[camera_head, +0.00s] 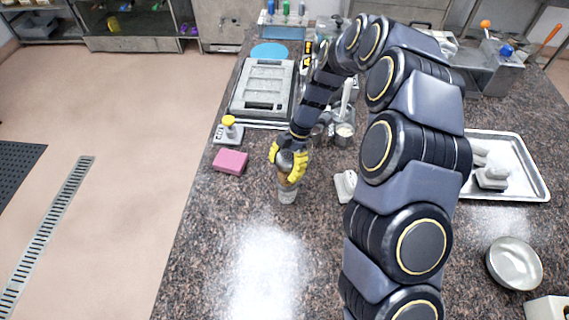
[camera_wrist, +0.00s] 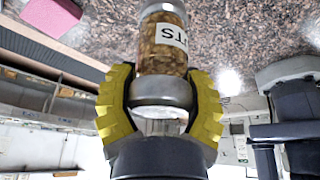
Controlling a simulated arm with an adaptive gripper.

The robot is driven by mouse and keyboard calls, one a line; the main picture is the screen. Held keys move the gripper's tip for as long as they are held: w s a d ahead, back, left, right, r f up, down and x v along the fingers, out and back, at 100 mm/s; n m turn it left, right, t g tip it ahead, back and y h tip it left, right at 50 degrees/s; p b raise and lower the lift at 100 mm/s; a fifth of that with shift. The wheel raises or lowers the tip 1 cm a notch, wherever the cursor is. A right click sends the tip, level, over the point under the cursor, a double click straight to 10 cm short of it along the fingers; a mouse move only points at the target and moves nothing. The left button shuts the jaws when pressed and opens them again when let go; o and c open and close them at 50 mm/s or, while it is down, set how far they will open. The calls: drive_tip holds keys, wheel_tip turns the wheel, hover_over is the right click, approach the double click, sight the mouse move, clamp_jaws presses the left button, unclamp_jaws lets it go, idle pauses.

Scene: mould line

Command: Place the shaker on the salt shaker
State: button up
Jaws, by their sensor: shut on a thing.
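My gripper (camera_head: 288,162) has yellow fingers and points down over the left part of the speckled counter. It is shut on a clear shaker (camera_wrist: 164,45) with a grey metal cap and brown pieces inside. A white label on the glass is partly seen and ends in letters like "TS". In the head view the lower part of the shaker (camera_head: 287,193) shows below the fingers, at or just above the counter; I cannot tell if it touches. I cannot pick out a separate salt shaker for certain; my arm hides part of the counter.
A pink sponge (camera_head: 230,162) and a yellow-topped item (camera_head: 229,129) lie left of my gripper. A metal cup (camera_head: 344,133) and a small white item (camera_head: 345,186) are to the right. A metal tray (camera_head: 527,178) and bowl (camera_head: 514,263) are farther right.

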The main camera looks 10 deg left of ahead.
drive_tip(key=o, duration=1.2)
drive_tip(key=v, duration=1.2)
drive_tip(key=s+d+r+m, duration=0.1)
drive_tip(key=s+r+m, duration=0.4)
drive_tip(key=s, duration=0.1)
drive_tip(key=s+d+m+h, duration=0.1)
drive_tip(key=s+d+m, duration=0.2)
drive_tip(key=s+m, duration=0.4)
drive_tip(key=s+d+r+m+t+h, duration=0.1)
drive_tip(key=s+d+m, duration=0.2)
drive_tip(key=s+m, duration=0.4)
drive_tip(key=s+d+m+h, duration=0.1)
drive_tip(key=s+d+m, duration=0.3)
drive_tip(key=s+m, duration=0.4)
drive_tip(key=shift+s+r, duration=0.25)
drive_tip(key=shift+s, duration=0.7)
